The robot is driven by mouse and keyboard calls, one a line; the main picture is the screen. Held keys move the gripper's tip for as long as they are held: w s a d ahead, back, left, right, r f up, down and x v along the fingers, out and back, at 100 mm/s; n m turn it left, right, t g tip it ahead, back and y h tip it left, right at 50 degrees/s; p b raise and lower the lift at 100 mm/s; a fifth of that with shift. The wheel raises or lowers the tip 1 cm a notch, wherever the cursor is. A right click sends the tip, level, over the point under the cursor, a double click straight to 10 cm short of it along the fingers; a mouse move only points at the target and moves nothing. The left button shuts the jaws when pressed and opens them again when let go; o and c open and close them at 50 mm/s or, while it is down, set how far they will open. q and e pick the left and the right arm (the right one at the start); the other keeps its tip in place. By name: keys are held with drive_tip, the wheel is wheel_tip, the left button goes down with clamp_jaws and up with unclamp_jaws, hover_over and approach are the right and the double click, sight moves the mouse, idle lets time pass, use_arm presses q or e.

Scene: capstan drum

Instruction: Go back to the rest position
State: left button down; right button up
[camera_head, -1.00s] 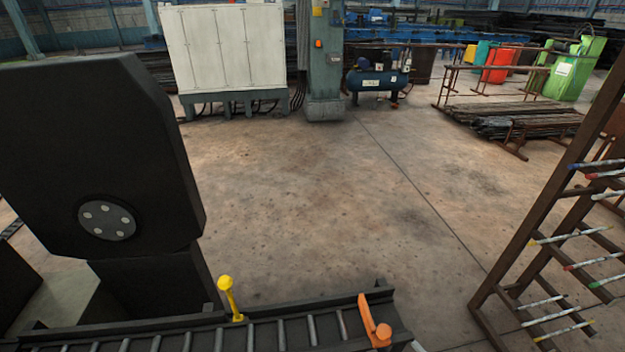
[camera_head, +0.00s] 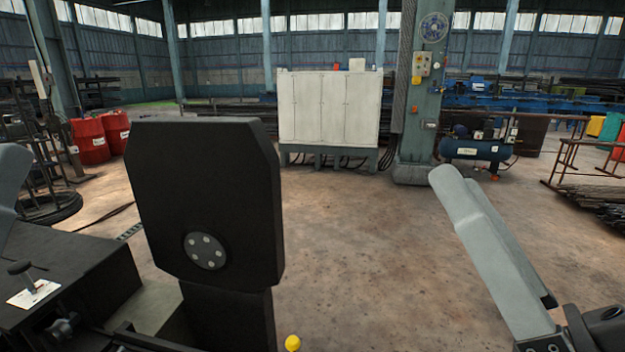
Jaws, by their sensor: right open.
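In the head view, my right gripper (camera_head: 492,250) comes up from the lower right, a long grey shape above open floor. It is open, with nothing seen in it. It is apart from the machine. At the left edge only a cut-off grey piece of my left arm (camera_head: 10,185) shows; the left gripper's jaws are not visible. The black machine with a tall panel (camera_head: 208,190) and a round bolted plate stands left of centre. Its yellow knob (camera_head: 292,343) shows at the bottom edge.
A dark bench (camera_head: 95,265) with a black-knobbed lever is at the lower left. Red drums (camera_head: 90,140), a white cabinet (camera_head: 328,108), a column (camera_head: 418,110) and a blue compressor (camera_head: 475,149) stand far back. The middle floor is clear.

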drive_tip(key=s+d+r+n+t+h, duration=0.1)
drive_tip(key=s+d+r+t+h, duration=0.25)
drive_tip(key=d+h, duration=0.45)
wheel_tip(320, 180, up, 38)
drive_tip(key=a+n+p, duration=0.1)
drive_tip(key=a+p, duration=0.1)
drive_tip(key=p, duration=3.6)
wheel_tip(320, 180, down, 47)
drive_tip(key=b, duration=4.7)
drive_tip(key=shift+s+d, duration=0.2)
drive_tip(key=shift+s, duration=0.05)
drive_tip(key=shift+f+t, duration=0.15)
drive_tip(key=shift+t, duration=0.1)
wheel_tip(320, 180, up, 47)
drive_tip(key=p, duration=4.7)
